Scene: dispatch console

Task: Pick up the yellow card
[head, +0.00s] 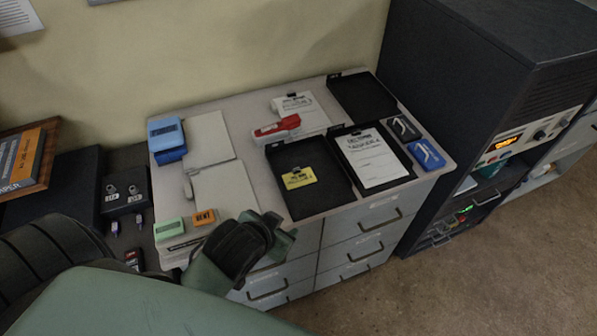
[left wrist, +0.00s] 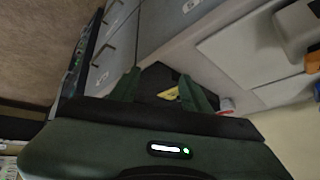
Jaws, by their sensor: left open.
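The yellow card (head: 299,178) with black print lies in a black open tray (head: 322,207) near the cabinet top's front edge. A dark clip sits at its top edge. In the left wrist view the yellow card (left wrist: 171,93) shows between my fingers, partly hidden, with the black tray (left wrist: 158,75) around it. My left gripper (head: 284,236) is at the cabinet's front edge, to the lower left of the tray, apart from the card. Its two green fingers (left wrist: 160,92) are spread and empty. My right gripper is not in view.
A second black tray (head: 349,136) holds a white clipped sheet (head: 373,158). A red and white stapler-like object (head: 277,128) stands behind the card's tray. Orange (head: 204,217) and green (head: 169,229) blocks sit left of my gripper. A tall dark rack (head: 470,75) stands at the right.

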